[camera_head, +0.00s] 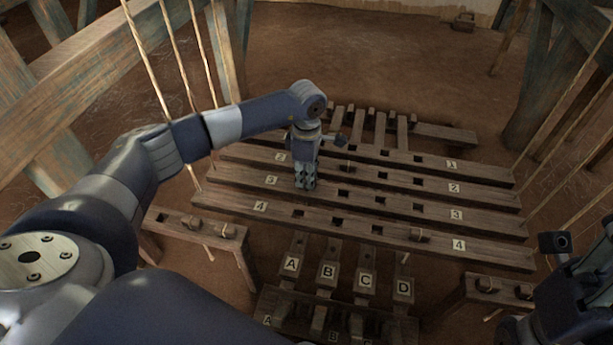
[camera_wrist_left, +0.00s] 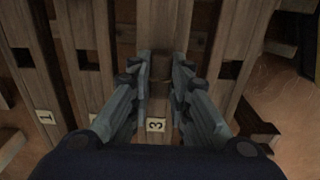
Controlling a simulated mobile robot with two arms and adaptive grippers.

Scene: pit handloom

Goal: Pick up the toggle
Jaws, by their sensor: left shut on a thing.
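My left gripper (camera_head: 305,184) points down at the wooden beam marked 3 (camera_head: 385,201), left of its middle. In the left wrist view its two fingers (camera_wrist_left: 160,70) stand upright on either side of a narrow strip of brown wood, over the beam with the 3 label (camera_wrist_left: 156,125). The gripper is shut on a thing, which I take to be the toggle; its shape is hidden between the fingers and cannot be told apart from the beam. My right gripper (camera_head: 582,262) is dark and partly cut off at the lower right, and its jaw state is unclear.
Lettered pedals (camera_head: 328,272) lie in front. Small racks stand left (camera_head: 170,218) and right (camera_head: 500,293). Cords hang at both sides.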

